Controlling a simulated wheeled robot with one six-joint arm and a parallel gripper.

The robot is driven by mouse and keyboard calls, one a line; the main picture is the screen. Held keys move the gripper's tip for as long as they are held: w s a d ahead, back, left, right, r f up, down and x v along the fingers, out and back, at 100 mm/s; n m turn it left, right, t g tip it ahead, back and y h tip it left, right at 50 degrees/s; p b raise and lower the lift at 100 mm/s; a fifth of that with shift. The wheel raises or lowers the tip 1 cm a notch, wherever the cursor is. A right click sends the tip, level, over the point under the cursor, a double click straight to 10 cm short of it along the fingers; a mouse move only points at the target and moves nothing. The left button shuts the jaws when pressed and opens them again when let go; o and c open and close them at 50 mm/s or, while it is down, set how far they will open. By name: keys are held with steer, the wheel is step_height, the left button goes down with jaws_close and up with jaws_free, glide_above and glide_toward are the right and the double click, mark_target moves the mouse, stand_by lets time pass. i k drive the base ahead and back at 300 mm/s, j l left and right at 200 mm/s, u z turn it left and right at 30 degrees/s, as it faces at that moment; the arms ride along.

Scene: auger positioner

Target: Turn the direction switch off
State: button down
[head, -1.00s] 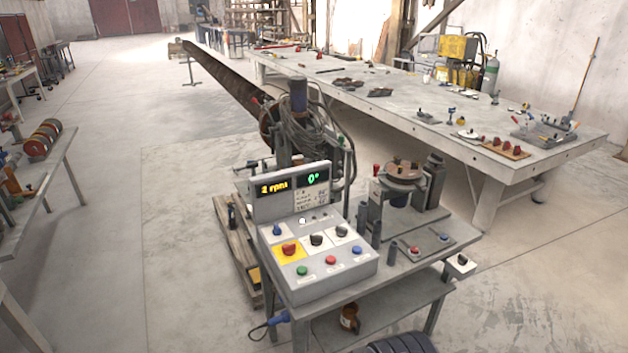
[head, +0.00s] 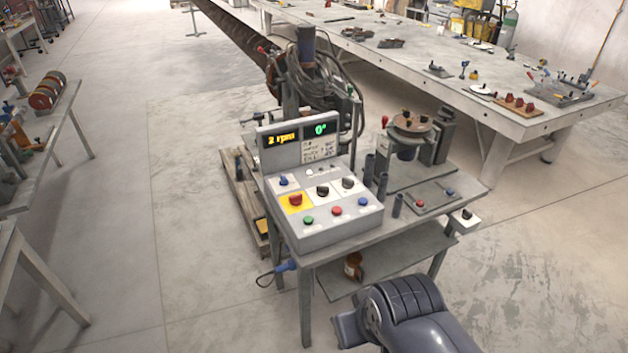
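A grey control box (head: 340,226) stands on a small metal table in the middle of the head view. Its upright display reads about "2 rpm" in yellow and "0°" in green. The sloped face carries a blue switch (head: 283,181), a red knob on a yellow plate (head: 295,200), and two black knobs, one in the middle (head: 322,191) and one at the right (head: 348,184). Green, red and blue buttons sit in the front row. The labels are too small to read, so I cannot tell which control is the direction switch. My gripper is not in view; part of my arm shows at the bottom.
The small table (head: 395,238) also holds a round turntable fixture (head: 411,127) and a small button plate. A long workbench (head: 440,65) stands behind, another table (head: 65,140) at left. A wooden pallet (head: 238,195) lies beside the stand. The floor in front is clear.

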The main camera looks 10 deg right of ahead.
mark_target(323, 191)
steer(key=i, duration=1.2)
steer(key=u, duration=0.05)
